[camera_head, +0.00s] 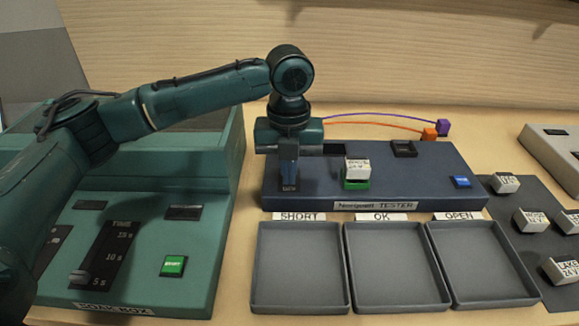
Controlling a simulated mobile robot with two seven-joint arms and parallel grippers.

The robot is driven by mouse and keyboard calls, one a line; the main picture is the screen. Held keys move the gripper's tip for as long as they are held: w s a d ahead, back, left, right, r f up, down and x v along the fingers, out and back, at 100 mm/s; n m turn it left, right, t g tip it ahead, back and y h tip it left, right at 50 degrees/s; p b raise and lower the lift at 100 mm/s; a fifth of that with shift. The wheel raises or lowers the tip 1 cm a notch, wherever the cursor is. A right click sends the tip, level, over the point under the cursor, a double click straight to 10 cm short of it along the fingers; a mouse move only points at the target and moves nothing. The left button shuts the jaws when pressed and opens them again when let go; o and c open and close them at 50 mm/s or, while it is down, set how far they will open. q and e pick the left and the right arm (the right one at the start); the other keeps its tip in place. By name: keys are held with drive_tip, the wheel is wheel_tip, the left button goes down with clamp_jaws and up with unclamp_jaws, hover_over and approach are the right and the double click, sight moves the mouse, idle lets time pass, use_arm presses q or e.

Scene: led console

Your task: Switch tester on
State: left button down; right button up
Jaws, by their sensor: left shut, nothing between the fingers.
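The tester (420,178) is a dark blue box labelled "TESTER" on the table. On its top sit a white block on a green base (356,175), a small blue button (461,182) near the right front and a dark square part (404,149) at the back. My left gripper (289,184) is shut and empty. It points down at the left end of the tester top and covers what is there. I cannot tell whether its tips touch anything. No switch shows clearly. My right gripper is not in view.
Three empty grey trays, SHORT (299,303), OK (398,300) and OPEN (484,297), stand in front. A green soak box (140,270) is at left. Several labelled white blocks (532,220) lie on a dark mat at right. Purple and orange plugs (429,134) with wires are behind.

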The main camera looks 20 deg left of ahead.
use_arm(q)
drive_tip(key=shift+f, duration=0.15)
drive_tip(key=shift+w, duration=0.1)
idle(0.3)
drive_tip(key=shift+w+a+p, duration=0.2)
drive_tip(key=shift+w+p, duration=0.3)
drive_tip(key=shift+w, duration=0.1)
drive_tip(key=shift+w+a+p, duration=0.15)
drive_tip(key=shift+w+p, duration=0.15)
drive_tip(key=shift+w, duration=0.2)
